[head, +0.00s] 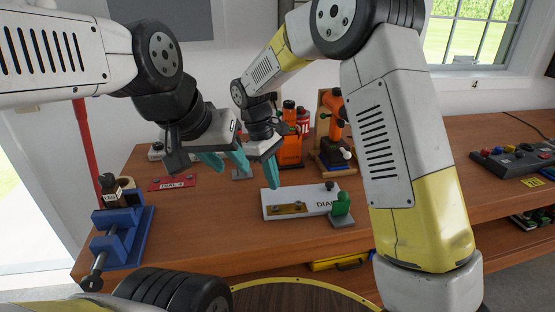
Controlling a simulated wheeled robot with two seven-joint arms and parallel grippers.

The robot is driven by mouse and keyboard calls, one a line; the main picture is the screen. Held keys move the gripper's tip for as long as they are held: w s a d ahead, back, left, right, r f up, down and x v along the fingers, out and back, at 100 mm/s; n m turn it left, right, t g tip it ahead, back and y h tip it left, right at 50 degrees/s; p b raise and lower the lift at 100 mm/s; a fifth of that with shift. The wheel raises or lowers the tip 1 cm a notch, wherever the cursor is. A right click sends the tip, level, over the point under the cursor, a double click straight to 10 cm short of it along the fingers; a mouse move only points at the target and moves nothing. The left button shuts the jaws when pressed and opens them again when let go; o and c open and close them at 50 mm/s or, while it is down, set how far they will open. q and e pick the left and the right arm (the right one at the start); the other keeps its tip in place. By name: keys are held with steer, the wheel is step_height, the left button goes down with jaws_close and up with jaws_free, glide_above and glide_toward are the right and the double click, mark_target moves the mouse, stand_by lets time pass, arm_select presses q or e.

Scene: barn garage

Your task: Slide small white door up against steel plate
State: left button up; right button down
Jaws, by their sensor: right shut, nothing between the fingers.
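A small white panel (325,192) lies on the wooden table with a brass strip, a black knob and lettering starting "DIA". It is the only white plate-like piece I can make out; I cannot tell whether it is the door. A small grey piece (242,174) behind my grippers may be the steel plate, mostly hidden. My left gripper (224,161) has teal fingers spread apart, empty, above the table left of the panel. My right gripper (271,174) is shut and empty, its teal tips just above the panel's back left edge.
A blue vise (122,238) stands at the table's left front. A green knob piece (341,207) sits at the panel's front right corner. Orange tools (290,148) stand behind. A red plate (172,183) lies left, and a button box (512,160) sits far right.

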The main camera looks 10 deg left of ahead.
mark_target(298, 203)
steer(key=x, duration=0.3)
steer(key=shift+s+d+f, duration=0.1)
steer(key=shift+d+f, duration=0.05)
steer(key=shift+f, duration=0.1)
steer(key=shift+s+d+r, duration=0.1)
steer(key=shift+s+d, duration=0.15)
steer(key=shift+d, duration=0.35)
steer(key=shift+s+d+r, duration=0.1)
steer(key=shift+s+d, duration=0.15)
steer(key=shift+d, duration=0.35)
steer(key=shift+s+d, duration=0.2)
steer(key=shift+d, duration=0.3)
steer(key=shift+s+d, duration=0.25)
steer(key=shift+d, duration=0.3)
steer(key=shift+s+d, duration=0.2)
steer(key=shift+d, duration=0.35)
